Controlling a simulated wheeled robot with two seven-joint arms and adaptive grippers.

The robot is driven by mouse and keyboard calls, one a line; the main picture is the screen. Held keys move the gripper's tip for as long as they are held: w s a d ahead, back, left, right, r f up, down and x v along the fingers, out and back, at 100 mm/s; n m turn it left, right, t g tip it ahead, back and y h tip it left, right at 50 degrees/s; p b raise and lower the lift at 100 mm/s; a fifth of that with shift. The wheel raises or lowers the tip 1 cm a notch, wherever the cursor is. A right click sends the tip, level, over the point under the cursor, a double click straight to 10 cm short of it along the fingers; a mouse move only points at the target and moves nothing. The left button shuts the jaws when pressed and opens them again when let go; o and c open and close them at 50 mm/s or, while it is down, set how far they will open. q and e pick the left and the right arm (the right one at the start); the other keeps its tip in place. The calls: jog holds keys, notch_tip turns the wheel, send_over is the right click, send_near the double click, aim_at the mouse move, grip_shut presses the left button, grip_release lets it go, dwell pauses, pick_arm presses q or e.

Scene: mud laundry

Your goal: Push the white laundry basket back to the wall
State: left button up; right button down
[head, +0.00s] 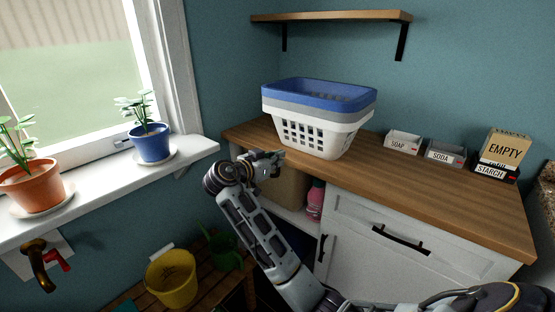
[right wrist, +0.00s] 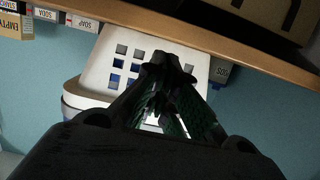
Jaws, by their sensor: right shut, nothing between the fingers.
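The white laundry basket (head: 318,137) stands upright on the wooden counter near its left end, with grey and blue baskets nested in its top. Its wall with square holes also shows in the right wrist view (right wrist: 120,64). My right gripper (head: 278,156) is shut and empty, at the counter's front left edge, low beside the basket's near left side. In the right wrist view its fingertips (right wrist: 168,64) overlap the basket wall; I cannot tell whether they touch it. My left gripper is not in view.
Soap (head: 403,142), soda (head: 445,154) and starch (head: 495,172) boxes stand to the right on the counter (head: 430,200). A wall shelf (head: 335,16) hangs above the basket. A blue plant pot (head: 151,144) sits on the windowsill at left. The counter's front is clear.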

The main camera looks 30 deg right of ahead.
aim_at(310, 138)
jog(key=shift+w+d, duration=0.1)
jog(key=shift+d, duration=0.05)
jog(key=r+x, duration=0.1)
jog(key=x, duration=0.6)
jog(key=shift+d, duration=0.15)
dwell(0.5)
jog(key=shift+r+b+x, duration=0.2)
jog(key=shift+r+x, duration=0.2)
jog(key=shift+x, duration=1.5)
jog(key=shift+r+b+x, duration=0.15)
jog(key=shift+r+x, duration=0.3)
jog(key=shift+x, duration=1.45)
jog(key=shift+r+b+x, duration=0.2)
jog(key=shift+r+x, duration=0.2)
jog(key=shift+x, duration=1.5)
jog(key=shift+w+d, duration=0.15)
jog(key=shift+d, duration=0.2)
jog(key=shift+a+r, duration=0.1)
